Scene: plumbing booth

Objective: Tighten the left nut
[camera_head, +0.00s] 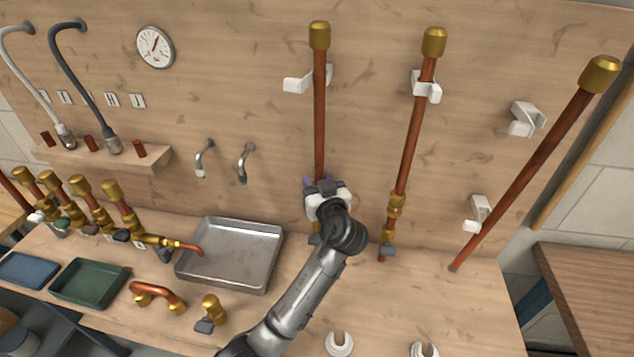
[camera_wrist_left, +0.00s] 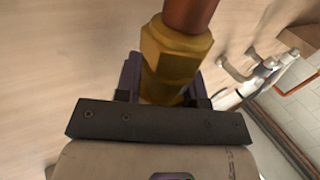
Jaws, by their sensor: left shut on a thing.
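The left nut (camera_wrist_left: 172,58) is a brass hex fitting around the lower part of a copper pipe (camera_wrist_left: 190,14) in the left wrist view. My left gripper (camera_wrist_left: 162,92) is shut on this nut, with a dark finger on each side of it. In the head view my left gripper (camera_head: 323,186) is at the lower end of the left vertical copper pipe (camera_head: 320,130), and its body hides most of the nut there. My right gripper is not in view.
A middle pipe (camera_head: 412,140) with a brass nut (camera_head: 396,204) stands to the right. A loose-ended pipe (camera_head: 530,165) leans farther right. A metal tray (camera_head: 230,252) and a brass valve (camera_head: 209,312) lie left of my arm.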

